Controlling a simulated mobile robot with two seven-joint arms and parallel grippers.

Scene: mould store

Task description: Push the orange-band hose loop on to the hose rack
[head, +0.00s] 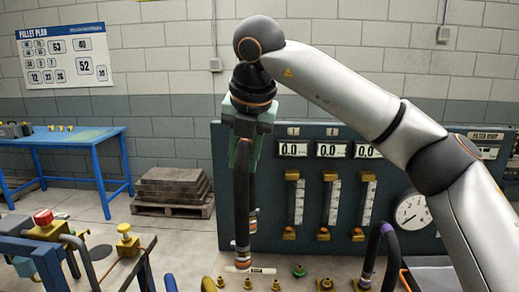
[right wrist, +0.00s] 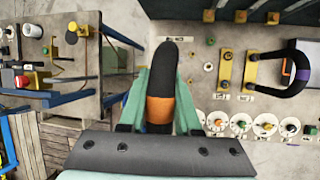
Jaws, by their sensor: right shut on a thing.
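My right gripper (head: 247,150) hangs from the arm that comes in from the right. It is shut on the orange-band hose loop (head: 243,200), a black hose hanging down with an orange band near its lower end. In the right wrist view the green fingers of the right gripper (right wrist: 161,98) stand on either side of the hose loop (right wrist: 160,112), its orange band between them. In the head view the lower end hangs close to a white label and small fittings; I cannot tell whether it touches. I cannot make out for sure which part is the hose rack. My left gripper is out of view.
A dark panel (head: 228,210) with readouts and a round gauge (head: 412,212) stands behind the hose. A purple-band hose (head: 370,255) stands to the right. At lower left are a red button (head: 43,217) and yellow knobs. A blue table (head: 75,136) stands further back.

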